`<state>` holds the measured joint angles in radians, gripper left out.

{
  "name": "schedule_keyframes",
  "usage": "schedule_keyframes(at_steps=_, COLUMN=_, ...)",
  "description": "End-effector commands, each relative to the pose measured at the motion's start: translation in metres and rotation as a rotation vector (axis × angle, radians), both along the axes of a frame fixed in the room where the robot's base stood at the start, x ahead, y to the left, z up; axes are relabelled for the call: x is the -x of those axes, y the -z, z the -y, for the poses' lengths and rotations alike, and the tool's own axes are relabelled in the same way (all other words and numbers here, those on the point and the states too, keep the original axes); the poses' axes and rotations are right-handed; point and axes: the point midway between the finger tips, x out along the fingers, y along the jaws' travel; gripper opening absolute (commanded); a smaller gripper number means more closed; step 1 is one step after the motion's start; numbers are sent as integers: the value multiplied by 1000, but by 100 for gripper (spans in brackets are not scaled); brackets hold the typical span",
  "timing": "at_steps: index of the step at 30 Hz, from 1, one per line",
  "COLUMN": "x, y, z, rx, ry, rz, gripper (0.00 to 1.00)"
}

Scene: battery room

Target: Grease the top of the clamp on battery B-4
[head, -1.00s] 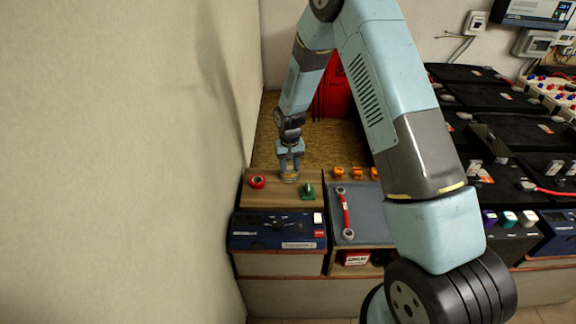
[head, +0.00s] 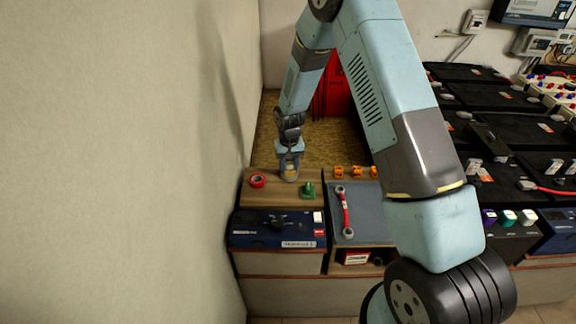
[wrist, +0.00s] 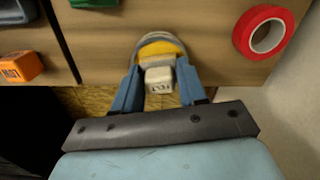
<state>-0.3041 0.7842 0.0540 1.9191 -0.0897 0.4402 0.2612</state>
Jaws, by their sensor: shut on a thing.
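My gripper (wrist: 157,82) is shut on a small pale block (wrist: 159,78) with dark lettering, which looks like "FELT" upside down. Just beyond the block is a round pot (wrist: 160,45) with a pale rim and yellow contents, perhaps grease. Block and pot overlap in the wrist view, so I cannot tell whether they touch. In the head view my gripper (head: 289,163) points down at the wooden shelf top (head: 262,193). Black batteries (head: 510,130) stand at the right. I cannot tell which is B-4, and its clamp is not identifiable.
A red tape roll (head: 257,181) lies left of the gripper, a green item (head: 308,190) to its right. Orange pieces (head: 356,172) and a red-handled wrench (head: 345,213) lie further right. A wall (head: 215,120) stands close on the left.

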Motion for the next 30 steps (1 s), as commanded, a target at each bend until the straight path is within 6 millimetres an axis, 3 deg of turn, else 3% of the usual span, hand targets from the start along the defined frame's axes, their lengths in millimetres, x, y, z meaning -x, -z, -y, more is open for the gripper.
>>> schedule_keyframes(at_steps=11, x=1, y=-1, z=0, rx=0, ry=-1, rz=-2, gripper=17)
schedule_keyframes(at_steps=30, x=0, y=-42, z=0, rx=0, ry=0, rz=0, gripper=17)
